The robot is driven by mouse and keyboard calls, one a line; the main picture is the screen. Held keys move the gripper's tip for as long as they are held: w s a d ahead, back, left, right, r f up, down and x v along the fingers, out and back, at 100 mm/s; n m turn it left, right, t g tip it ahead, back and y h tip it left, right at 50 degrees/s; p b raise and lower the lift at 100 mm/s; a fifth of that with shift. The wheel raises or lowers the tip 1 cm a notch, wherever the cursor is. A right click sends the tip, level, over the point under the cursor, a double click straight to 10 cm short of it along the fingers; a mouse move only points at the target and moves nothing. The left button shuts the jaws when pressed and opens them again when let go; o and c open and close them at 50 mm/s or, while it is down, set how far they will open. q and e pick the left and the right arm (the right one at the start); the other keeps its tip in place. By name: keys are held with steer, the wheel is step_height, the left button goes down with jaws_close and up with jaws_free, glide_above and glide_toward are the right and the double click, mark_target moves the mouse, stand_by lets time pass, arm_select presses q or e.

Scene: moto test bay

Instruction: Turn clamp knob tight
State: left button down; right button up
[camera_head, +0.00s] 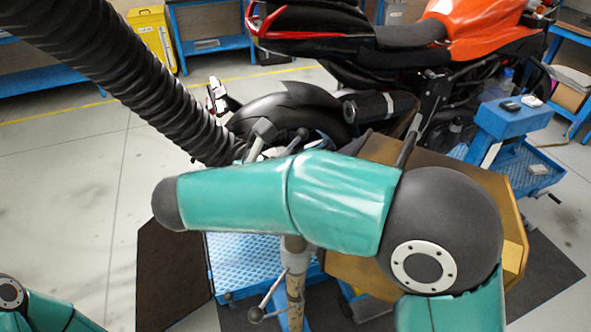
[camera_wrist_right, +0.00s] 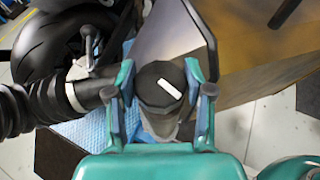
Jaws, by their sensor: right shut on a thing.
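The clamp knob (camera_wrist_right: 160,85) is dark and faceted, with a white bar mark on its top. It sits between the two fingers of my right gripper (camera_wrist_right: 163,98) in the right wrist view, and the gripper is shut on it. In the head view my right forearm crosses the middle and I cannot make out the knob or the right gripper there. Only a bit of my left arm shows at the bottom left corner; its gripper is out of view.
A black ribbed hose (camera_head: 130,80) runs down from the upper left towards the rear wheel (camera_head: 295,108) of an orange motorcycle (camera_head: 470,28). A stand post (camera_head: 295,285) with levers rises below my forearm. A blue stand (camera_head: 512,118) is at the right. Floor at the left is clear.

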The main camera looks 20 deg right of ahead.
steer(key=o, duration=1.2)
steer(key=shift+f, duration=0.1)
steer(key=shift+c, duration=0.2)
steer(key=v, duration=0.7)
steer(key=shift+s+a, duration=0.15)
